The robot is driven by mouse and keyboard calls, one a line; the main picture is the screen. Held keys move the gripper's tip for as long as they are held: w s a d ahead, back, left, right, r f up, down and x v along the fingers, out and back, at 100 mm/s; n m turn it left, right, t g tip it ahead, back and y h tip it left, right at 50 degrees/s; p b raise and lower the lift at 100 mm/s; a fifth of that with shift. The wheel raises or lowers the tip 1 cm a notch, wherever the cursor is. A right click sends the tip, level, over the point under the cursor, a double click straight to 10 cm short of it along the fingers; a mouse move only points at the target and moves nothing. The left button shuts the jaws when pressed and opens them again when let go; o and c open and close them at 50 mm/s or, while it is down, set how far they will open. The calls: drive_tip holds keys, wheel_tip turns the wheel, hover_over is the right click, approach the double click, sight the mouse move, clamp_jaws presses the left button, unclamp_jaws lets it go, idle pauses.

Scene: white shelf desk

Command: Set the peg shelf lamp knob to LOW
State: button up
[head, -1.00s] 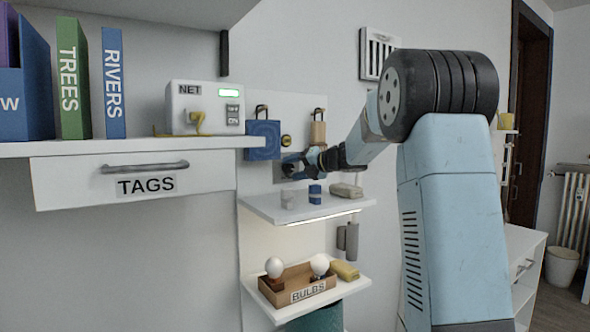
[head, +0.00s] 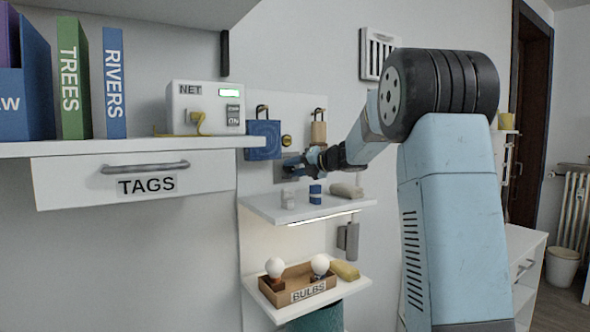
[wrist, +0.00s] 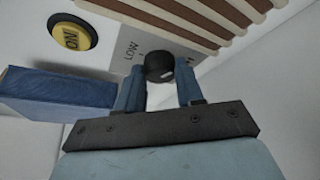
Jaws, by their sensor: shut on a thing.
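The lamp knob (wrist: 159,67) is a round black knob on a grey label plate (wrist: 128,50) in the wrist view. My gripper (wrist: 160,85) is shut on the knob, with one blue finger on each side. In the head view my gripper (head: 293,166) is at the pegboard above the upper small shelf (head: 270,207), and it hides the knob.
Small items, including a blue one (head: 315,194), stand on the shelf below my gripper. A lit strip (head: 322,219) runs under that shelf.

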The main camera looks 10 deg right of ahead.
drive_tip(key=shift+n+h, duration=0.3)
drive_tip(key=n+h, duration=0.2)
drive_tip(key=n, duration=0.1)
drive_tip(key=shift+a+r, duration=0.1)
drive_tip(key=shift+a, duration=0.05)
drive_tip(key=n+h, duration=0.3)
drive_tip(key=shift+s+a+n, duration=0.15)
drive_tip(key=shift+a+n, duration=0.15)
drive_tip(key=n+h, duration=0.1)
drive_tip(key=n+t+h, duration=0.1)
drive_tip(key=n+h, duration=0.1)
drive_tip(key=shift+s+a+t, duration=0.1)
drive_tip(key=shift+a+t, duration=0.15)
drive_tip(key=shift+t, duration=0.05)
drive_tip(key=n, duration=0.1)
drive_tip(key=n+h, duration=0.1)
drive_tip(key=n, duration=0.1)
drive_tip(key=shift+a+f+t+h, duration=0.25)
drive_tip(key=shift+t+h, duration=0.05)
drive_tip(key=shift+t, duration=0.1)
drive_tip(key=shift+n+t+h, duration=0.3)
drive_tip(key=shift+n, duration=0.2)
drive_tip(key=shift+f, duration=0.15)
